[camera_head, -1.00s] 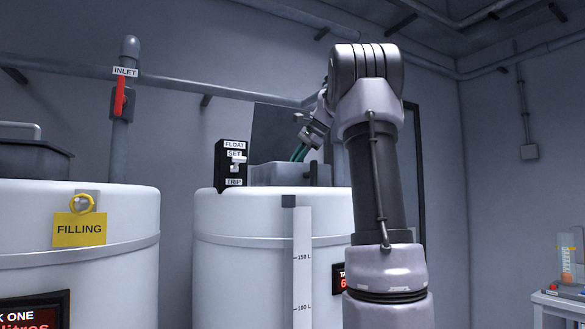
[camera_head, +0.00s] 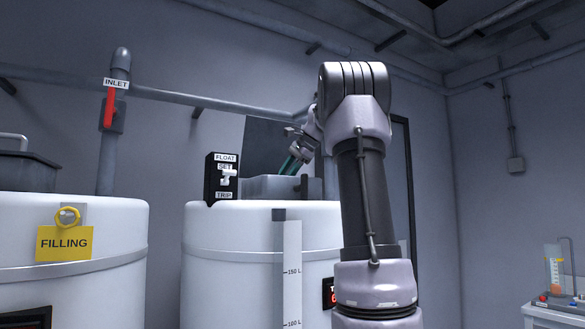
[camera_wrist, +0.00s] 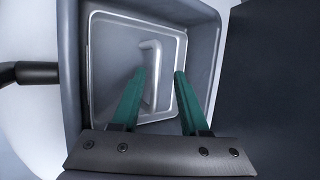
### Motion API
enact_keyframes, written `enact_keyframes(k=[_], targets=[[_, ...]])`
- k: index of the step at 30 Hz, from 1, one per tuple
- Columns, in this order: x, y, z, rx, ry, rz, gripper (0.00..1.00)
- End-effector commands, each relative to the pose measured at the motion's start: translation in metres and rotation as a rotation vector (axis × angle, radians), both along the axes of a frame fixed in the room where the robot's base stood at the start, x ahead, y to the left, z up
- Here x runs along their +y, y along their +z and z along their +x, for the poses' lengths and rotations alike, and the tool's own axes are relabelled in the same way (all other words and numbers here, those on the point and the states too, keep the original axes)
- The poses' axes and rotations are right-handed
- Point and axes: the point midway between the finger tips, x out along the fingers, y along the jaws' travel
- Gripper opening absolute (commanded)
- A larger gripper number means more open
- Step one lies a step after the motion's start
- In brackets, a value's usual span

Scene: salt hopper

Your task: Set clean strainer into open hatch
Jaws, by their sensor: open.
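The open hatch (camera_head: 270,187) is a grey box frame on top of the right white tank. In the wrist view its grey wall (camera_wrist: 72,80) surrounds a pale square piece (camera_wrist: 105,60) with a raised bar handle (camera_wrist: 150,48), which looks like the strainer lying inside the hatch. I cannot tell whether it is clean or fully seated. My gripper (camera_head: 292,163) is over the hatch, tilted down into it. In the wrist view its green fingers (camera_wrist: 160,74) are open, with part of the handle showing between them. I cannot tell whether either finger touches it.
A dark raised panel (camera_head: 262,143) stands behind the hatch, and a black float switch box (camera_head: 222,178) stands to its left. The left tank (camera_head: 75,220) carries a yellow FILLING tag (camera_head: 64,243). A red-handled inlet valve (camera_head: 109,106) is on the pipe. A small bench (camera_head: 550,315) is far right.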

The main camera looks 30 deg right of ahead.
Motion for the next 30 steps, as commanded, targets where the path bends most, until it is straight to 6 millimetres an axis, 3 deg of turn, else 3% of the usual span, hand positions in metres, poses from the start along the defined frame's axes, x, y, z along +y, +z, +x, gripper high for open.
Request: enact_keyframes(k=[15, 21, 30], targets=[[-0.038, 0.081, -0.049, -0.002, -0.004, -0.001, 0.44], [-0.043, 0.092, -0.056, -0.002, -0.002, -0.001, 0.44], [-0.043, 0.093, -0.057, -0.001, -0.002, 0.000, 0.44]])
